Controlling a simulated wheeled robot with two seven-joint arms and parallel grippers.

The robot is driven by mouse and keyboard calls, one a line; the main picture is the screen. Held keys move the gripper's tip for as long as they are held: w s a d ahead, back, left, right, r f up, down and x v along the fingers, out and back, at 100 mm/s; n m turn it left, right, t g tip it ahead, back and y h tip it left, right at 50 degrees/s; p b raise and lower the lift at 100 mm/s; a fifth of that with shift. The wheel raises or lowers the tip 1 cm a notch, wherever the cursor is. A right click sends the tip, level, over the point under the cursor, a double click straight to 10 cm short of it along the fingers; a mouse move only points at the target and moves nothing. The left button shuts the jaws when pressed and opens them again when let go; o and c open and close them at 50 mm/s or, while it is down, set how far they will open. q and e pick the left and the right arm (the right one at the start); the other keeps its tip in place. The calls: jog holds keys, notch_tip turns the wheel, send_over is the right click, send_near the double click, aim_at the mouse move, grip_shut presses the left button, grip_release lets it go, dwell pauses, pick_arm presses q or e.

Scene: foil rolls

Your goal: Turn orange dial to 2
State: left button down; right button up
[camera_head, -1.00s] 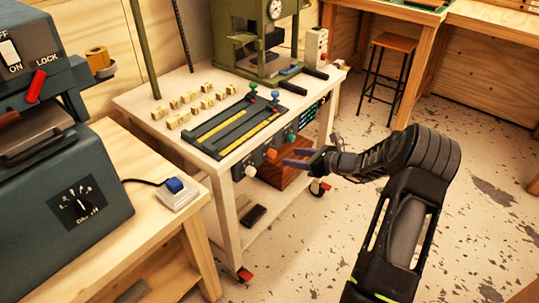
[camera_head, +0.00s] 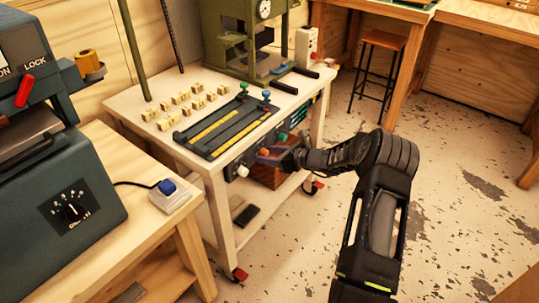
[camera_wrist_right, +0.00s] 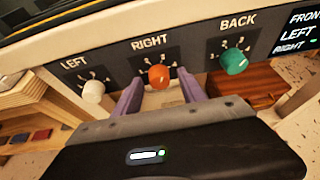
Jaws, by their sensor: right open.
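The orange dial (camera_wrist_right: 159,76) sits on a dark panel under the label RIGHT, with a ring of tick marks around it. In the head view the panel is on the front of the white cart, and my right gripper largely covers the dial. My right gripper (camera_head: 270,156) reaches in from the right. In the right wrist view its two purple fingers (camera_wrist_right: 161,87) are open, one on each side and slightly below the dial, with nothing gripped. I cannot tell whether they touch it. My left gripper is not in view.
A white dial (camera_wrist_right: 93,91) labelled LEFT and a green dial (camera_wrist_right: 233,62) labelled BACK flank the orange one. The cart top (camera_head: 118,102) holds small blocks and a green press (camera_head: 212,45). Open floor lies to the right.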

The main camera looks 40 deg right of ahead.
jog(key=shift+c, duration=0.2)
grip_shut()
dwell(0.3)
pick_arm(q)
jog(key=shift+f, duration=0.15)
